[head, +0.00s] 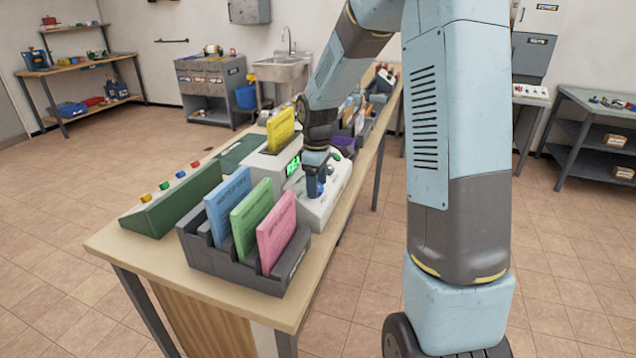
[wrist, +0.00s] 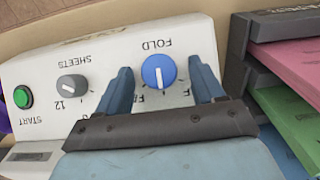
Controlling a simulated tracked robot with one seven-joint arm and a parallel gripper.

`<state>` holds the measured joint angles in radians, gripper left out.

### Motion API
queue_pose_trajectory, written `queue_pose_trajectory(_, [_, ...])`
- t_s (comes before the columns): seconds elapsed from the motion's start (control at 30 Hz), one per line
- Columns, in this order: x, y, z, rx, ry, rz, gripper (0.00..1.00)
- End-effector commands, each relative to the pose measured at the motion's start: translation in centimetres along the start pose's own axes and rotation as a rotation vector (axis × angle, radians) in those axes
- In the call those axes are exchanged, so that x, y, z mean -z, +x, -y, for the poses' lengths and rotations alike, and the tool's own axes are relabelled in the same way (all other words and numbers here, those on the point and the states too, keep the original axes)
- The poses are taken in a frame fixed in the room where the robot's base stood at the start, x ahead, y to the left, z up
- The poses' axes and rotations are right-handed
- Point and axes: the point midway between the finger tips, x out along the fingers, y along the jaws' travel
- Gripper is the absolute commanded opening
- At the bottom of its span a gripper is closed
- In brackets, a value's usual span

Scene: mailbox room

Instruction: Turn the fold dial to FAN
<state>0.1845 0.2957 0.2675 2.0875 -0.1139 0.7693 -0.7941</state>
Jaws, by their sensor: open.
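The fold dial (wrist: 159,72) is a round blue knob with a white pointer line, under the word FOLD on a white panel. In the wrist view the panel is upside down and the pointer line points to the lower part of the picture. Letters beside the dial are partly hidden by my gripper. My gripper (wrist: 160,88) is open, one finger on each side of the dial, with visible gaps; I cannot tell if its fingertips reach the dial's depth. In the head view my gripper (head: 316,188) points down over the front of the white folding machine (head: 325,204).
A grey SHEETS knob (wrist: 72,88) and a green START button (wrist: 22,97) share the panel. A dark rack (head: 230,268) with blue, green and pink cards stands close beside the machine. A green box (head: 172,205) with coloured knobs is at the table's left.

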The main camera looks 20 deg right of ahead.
Motion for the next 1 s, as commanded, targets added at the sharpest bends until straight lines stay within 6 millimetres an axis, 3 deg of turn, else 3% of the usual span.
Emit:
queue_pose_trajectory(0.2, [-0.02,0.01,-0.02,0.0,0.001,0.0,0.68])
queue_pose_trajectory(0.77, [-0.06,0.0,-0.03,0.0,0.001,0.0,0.14])
queue_pose_trajectory(1.0, [-0.11,0.02,-0.11,0.011,0.018,0.001,0.13])
